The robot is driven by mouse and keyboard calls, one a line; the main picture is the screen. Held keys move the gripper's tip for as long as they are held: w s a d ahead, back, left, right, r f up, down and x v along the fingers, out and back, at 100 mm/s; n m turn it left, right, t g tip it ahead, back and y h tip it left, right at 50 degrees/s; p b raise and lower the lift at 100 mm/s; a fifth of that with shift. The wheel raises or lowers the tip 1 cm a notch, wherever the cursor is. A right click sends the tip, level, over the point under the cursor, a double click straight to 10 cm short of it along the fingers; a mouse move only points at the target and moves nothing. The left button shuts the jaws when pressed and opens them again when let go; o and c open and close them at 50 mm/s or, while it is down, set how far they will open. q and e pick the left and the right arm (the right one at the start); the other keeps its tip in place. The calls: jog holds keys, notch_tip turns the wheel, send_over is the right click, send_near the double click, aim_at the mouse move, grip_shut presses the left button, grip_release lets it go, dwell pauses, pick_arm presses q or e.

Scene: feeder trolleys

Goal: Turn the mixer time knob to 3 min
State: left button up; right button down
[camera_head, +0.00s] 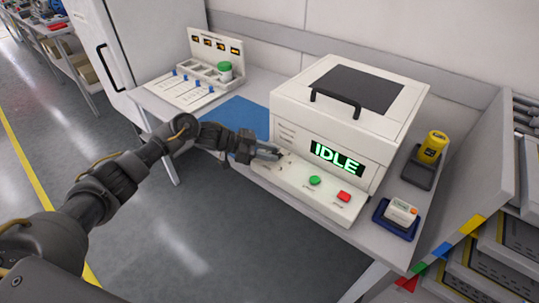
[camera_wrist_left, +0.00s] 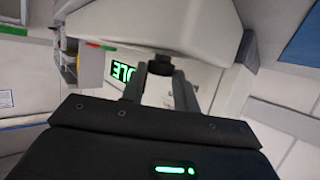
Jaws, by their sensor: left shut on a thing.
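The mixer (camera_head: 345,105) is a white box with a dark lid window and a black handle, standing on the table. Its display (camera_head: 336,159) reads IDLE in green. My left gripper (camera_head: 275,153) is at the left end of the front control panel, its fingers on the time knob. In the left wrist view the dark knob (camera_wrist_left: 160,66) sits between the fingertips of my left gripper (camera_wrist_left: 158,80), which is shut on it. The knob's pointer and the markings around it cannot be read. My right gripper is not in view.
A green button (camera_head: 314,180) and a red button (camera_head: 344,196) are on the panel, right of the gripper. A blue mat (camera_head: 240,115) lies behind the gripper. A yellow device (camera_head: 433,147) and a small white device (camera_head: 402,211) stand to the right.

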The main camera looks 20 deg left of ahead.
pick_arm(q)
jog(key=shift+f, duration=0.1)
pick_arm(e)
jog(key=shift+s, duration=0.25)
pick_arm(q)
jog(key=o, duration=1)
jog(key=shift+d, duration=0.1)
jog(key=shift+c, duration=0.2)
jog(key=shift+s+a+r, duration=0.1)
jog(key=shift+a+r, duration=0.1)
jog(key=shift+a, duration=0.25)
jog(key=b+v, duration=0.1)
jog(key=v, duration=0.9)
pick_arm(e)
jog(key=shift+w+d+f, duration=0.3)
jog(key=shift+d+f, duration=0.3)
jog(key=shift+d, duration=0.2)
pick_arm(q)
jog(key=shift+r, duration=0.1)
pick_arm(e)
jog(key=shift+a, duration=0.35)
pick_arm(q)
jog(key=shift+d, duration=0.1)
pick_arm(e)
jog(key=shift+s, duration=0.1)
